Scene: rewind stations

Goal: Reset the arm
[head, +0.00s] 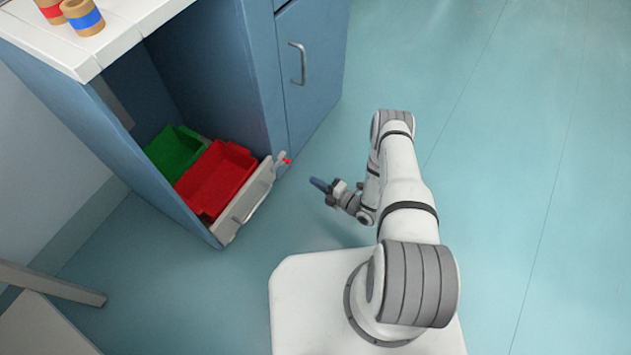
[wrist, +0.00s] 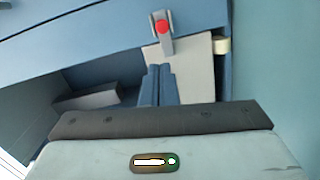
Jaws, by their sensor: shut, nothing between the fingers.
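My gripper (head: 320,186) is shut and empty, held out to the right of the cabinet, above the floor. Its dark blue fingers lie side by side in the wrist view (wrist: 159,86). My arm reaches up from my white base and bends down toward the cabinet. The gripper is apart from the cabinet's low pull-out (head: 247,205), which has a pale front, a handle and a small red-tipped latch (head: 284,161). The red tip also shows in the wrist view (wrist: 162,26), beyond the fingers.
A red bin (head: 215,180) and a green bin (head: 175,152) sit in the open lower bay of the blue cabinet (head: 310,60). Rolls with blue (head: 83,16) and red bands stand on the white countertop (head: 60,40). Floor at right is clear.

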